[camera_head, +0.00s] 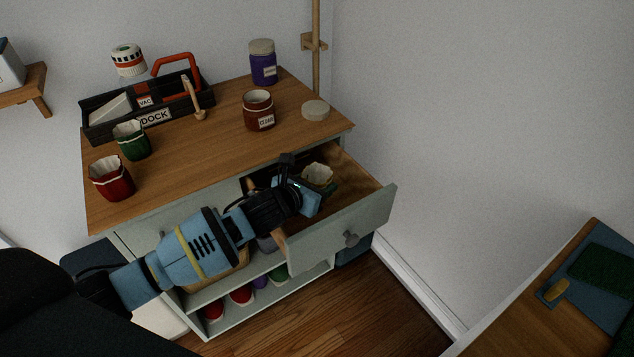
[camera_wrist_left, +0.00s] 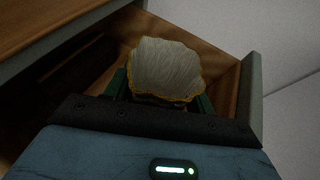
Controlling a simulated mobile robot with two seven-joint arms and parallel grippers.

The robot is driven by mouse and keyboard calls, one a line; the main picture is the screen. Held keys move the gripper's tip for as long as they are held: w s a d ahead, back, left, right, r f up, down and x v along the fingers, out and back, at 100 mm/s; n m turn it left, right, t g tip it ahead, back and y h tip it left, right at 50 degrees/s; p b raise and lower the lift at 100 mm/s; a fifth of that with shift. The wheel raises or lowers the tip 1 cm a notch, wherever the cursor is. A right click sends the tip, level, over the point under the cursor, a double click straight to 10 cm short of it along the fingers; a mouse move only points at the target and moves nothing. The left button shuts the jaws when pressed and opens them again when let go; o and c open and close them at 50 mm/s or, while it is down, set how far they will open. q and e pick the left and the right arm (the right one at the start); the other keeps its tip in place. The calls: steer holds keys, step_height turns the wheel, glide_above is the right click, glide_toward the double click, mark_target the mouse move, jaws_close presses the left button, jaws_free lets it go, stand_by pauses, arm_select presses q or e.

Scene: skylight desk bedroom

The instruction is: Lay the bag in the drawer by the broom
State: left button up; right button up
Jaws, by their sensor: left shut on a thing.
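The bag (camera_head: 318,175) has a cream top; it also shows in the left wrist view (camera_wrist_left: 165,70), where its edge is yellow. My left gripper (camera_head: 316,187) is shut on it, reaching over the dresser's pulled-out right drawer (camera_head: 372,193). The bag is within the drawer's outline, near its back right side. Its lower part is hidden, so I cannot tell whether it touches the drawer floor. A pole, perhaps the broom (camera_head: 316,55), stands at the wall behind the dresser on the drawer's side. My right gripper is not in view.
The dresser top (camera_head: 225,150) carries a red bag (camera_head: 111,180), a green bag (camera_head: 131,141), a black toolbox (camera_head: 110,130), a brown jar (camera_head: 258,112) and a purple jar (camera_head: 263,65). A wall stands close right of the drawer. A desk (camera_head: 540,320) is at lower right.

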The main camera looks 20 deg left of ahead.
arm_select(q)
steer(key=shift+f, duration=0.55)
steer(key=o, duration=1)
steer(key=shift+c, duration=0.2)
steer(key=shift+r, duration=0.1)
steer(key=shift+s+r, duration=0.15)
steer(key=shift+r, duration=0.45)
steer(key=p+v, duration=0.1)
steer(key=v, duration=1)
steer(key=shift+s, duration=0.3)
